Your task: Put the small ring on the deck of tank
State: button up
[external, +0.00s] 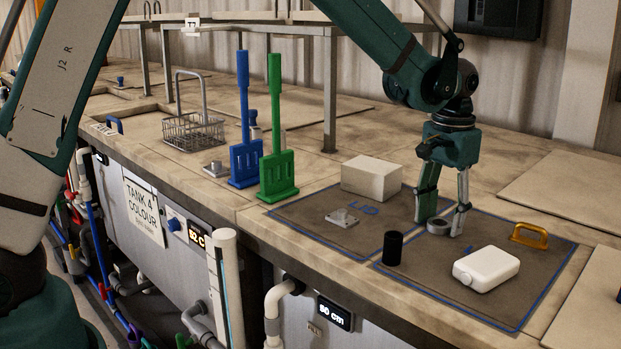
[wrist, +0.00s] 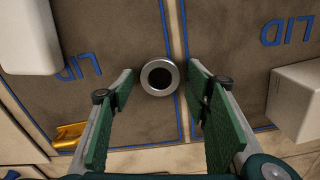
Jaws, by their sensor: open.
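The small ring, a grey metal ring (external: 438,227) with a dark hole, lies flat on a brown lid panel (external: 420,270) outlined in blue. In the wrist view the ring (wrist: 160,92) sits beside a blue outline, between the tips of my fingers. My gripper (external: 441,226) points down over it with its two green-padded fingers apart. It also shows in the wrist view (wrist: 161,72), with a gap visible between ring and each finger. The tank deck (external: 225,204) is the worn beige top; a sign reading "TANK 4 COLOUR" (external: 143,205) hangs on the front below it.
A white box (external: 372,178), black cylinder (external: 393,249), white bottle (external: 487,268) and yellow handle (external: 529,236) surround my gripper. A metal plate piece (external: 342,217) lies on the left lid. Blue (external: 245,160) and green (external: 277,170) paddles and a wire basket (external: 193,132) stand farther left.

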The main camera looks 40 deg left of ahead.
jog(key=shift+r, duration=0.1)
notch_tip(320, 180, up, 12)
dwell(0.8)
jog(key=shift+s+a+r, duration=0.1)
jog(key=shift+r, duration=0.05)
dwell(0.4)
jog(key=s+a+r+n+t, duration=0.1)
jog(key=s+a+r+t, duration=0.1)
jog(key=s+a+r, duration=0.45)
jog(key=s+a+r+t, duration=0.1)
jog(key=s+a+r, duration=0.2)
jog(key=s+a, duration=0.6)
jog(key=s+a+f+t, duration=0.2)
jog(key=s+a, duration=0.1)
jog(key=s, duration=0.8)
jog(key=s+a+f+n+t, duration=0.1)
jog(key=s+a+f+t, duration=0.1)
jog(key=s, duration=0.9)
jog(key=shift+a+f, duration=0.45)
jog(key=shift+a, duration=0.25)
